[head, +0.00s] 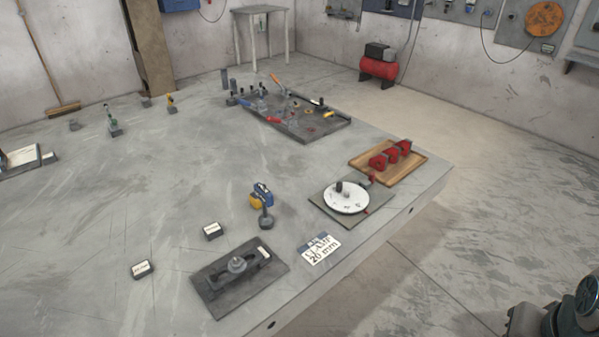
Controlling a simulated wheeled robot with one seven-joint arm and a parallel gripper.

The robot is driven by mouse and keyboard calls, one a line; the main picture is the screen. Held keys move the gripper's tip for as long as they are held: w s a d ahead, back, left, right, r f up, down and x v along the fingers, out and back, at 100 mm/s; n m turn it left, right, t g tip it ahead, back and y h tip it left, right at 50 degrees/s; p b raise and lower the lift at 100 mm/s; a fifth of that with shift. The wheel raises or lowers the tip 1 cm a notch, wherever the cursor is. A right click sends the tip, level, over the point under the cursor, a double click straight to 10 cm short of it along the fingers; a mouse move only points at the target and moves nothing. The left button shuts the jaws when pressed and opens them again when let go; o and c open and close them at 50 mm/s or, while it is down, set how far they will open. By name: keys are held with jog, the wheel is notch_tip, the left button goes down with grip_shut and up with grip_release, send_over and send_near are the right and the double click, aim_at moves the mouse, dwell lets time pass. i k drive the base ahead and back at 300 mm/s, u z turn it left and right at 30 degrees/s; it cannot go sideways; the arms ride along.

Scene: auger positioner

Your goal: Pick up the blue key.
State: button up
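A small blue thing (262,189) stands on the grey table near its front, with a yellow part (255,202) at its left and a dark grey round foot (265,222) below it. It may be the blue key, but it is too small for me to make out a key shape. Whether the blue and yellow parts are one thing I cannot tell. My gripper is not in view; only a dark part of my own arm shows at the lower right corner, far from the blue thing.
A dark plate with a slotted fixture (205,283), two small labelled blocks (212,231) and a "CLAMP 20 mm" card (318,249) lie near the blue thing. To the right are a white dial (346,197) and a wooden tray (415,170) with red parts. A cluttered dark tray (335,127) lies behind.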

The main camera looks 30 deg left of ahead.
aim_at(266, 220)
jog(key=u, duration=0.65)
jog(key=i, duration=1.05)
jog(key=u, duration=1.5)
jog(key=i, duration=0.35)
jog(key=u, duration=0.3)
